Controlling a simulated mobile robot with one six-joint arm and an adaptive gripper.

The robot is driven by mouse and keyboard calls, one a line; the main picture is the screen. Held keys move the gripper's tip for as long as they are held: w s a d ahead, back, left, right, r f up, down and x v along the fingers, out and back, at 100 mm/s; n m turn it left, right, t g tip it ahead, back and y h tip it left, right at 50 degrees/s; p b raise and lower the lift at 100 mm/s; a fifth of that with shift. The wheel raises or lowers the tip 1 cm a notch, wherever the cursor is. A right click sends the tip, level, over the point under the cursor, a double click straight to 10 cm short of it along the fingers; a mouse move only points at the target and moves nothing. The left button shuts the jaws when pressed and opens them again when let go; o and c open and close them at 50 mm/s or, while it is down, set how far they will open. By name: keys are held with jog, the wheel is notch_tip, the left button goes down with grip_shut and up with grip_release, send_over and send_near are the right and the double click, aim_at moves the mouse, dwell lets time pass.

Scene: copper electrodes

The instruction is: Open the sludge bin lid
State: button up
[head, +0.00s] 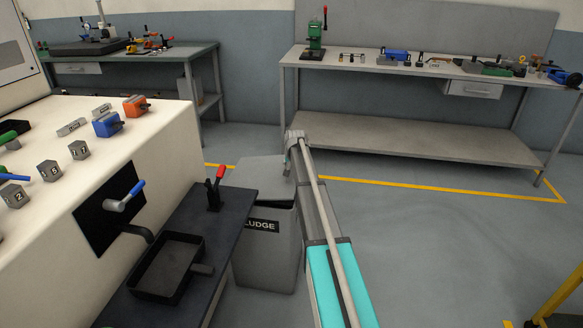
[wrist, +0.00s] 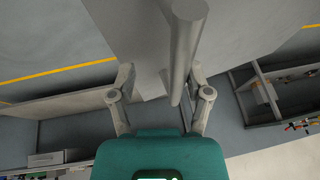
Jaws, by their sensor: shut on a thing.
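The grey sludge bin (head: 268,262) stands on the floor beside the dark bench, with a black label reading "LUDGE" in view. My gripper (head: 295,140) is at the lid's far right side, with my arm passing in front of the bin's right side. In the wrist view my gripper's fingers (wrist: 162,88) stand either side of a grey round bar (wrist: 184,50), apparently the lid's handle, and are shut on it. The contact itself is partly hidden.
A dark bench with a black tray (head: 168,268) and a red-handled clamp (head: 215,188) stands left of the bin. A white machine (head: 160,150) is farther left. Workbenches (head: 420,150) line the back wall.

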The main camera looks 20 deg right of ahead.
jog(key=a+p+v, duration=0.1)
jog(key=p+v, duration=1.1)
jog(key=v, duration=0.1)
jog(key=shift+w+r, duration=0.2)
jog(key=shift+r, duration=0.05)
dwell(1.2)
dwell(0.3)
